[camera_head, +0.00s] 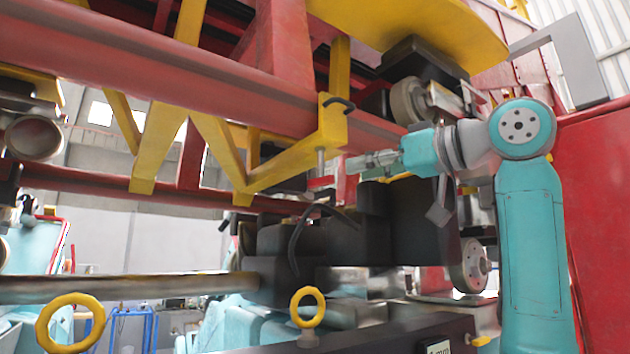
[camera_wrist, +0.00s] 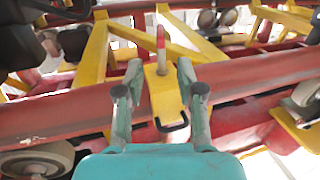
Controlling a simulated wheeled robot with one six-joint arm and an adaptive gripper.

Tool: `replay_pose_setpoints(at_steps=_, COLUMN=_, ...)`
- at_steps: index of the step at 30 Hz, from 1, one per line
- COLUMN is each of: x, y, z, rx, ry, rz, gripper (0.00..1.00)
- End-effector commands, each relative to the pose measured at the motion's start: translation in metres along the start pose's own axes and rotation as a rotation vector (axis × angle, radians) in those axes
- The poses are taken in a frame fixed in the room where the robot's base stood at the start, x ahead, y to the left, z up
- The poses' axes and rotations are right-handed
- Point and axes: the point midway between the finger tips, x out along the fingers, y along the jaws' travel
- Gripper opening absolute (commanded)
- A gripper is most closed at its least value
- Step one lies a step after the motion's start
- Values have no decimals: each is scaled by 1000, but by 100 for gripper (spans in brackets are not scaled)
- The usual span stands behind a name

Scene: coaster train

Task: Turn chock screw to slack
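The chock is a yellow block (camera_head: 333,122) with a dark loop handle, at the red rail. A grey screw (camera_head: 320,160) hangs from its underside, with a red bar (camera_head: 320,182) at its lower end. In the wrist view the yellow block (camera_wrist: 162,92) lies ahead, with the grey screw and its red end (camera_wrist: 160,38) beyond it. My gripper (camera_head: 352,166) is just right of the screw in the head view. In the wrist view my gripper (camera_wrist: 160,68) is open, its fingers on either side of the screw's line. I cannot tell whether they touch it.
The red rail (camera_head: 190,75) and yellow struts (camera_head: 215,140) are close to my gripper. Black machinery (camera_head: 330,240) with a cable lies just below. Wheels (camera_head: 408,100) sit above right. Yellow rings (camera_head: 307,306) stand lower down.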

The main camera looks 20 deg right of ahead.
Motion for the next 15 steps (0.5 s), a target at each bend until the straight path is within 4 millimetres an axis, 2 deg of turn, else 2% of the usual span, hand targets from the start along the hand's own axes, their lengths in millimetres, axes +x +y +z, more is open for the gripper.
replay_pose_setpoints(at_steps=15, x=83, y=0, z=0, rx=1, ry=-1, rz=-1, gripper=38)
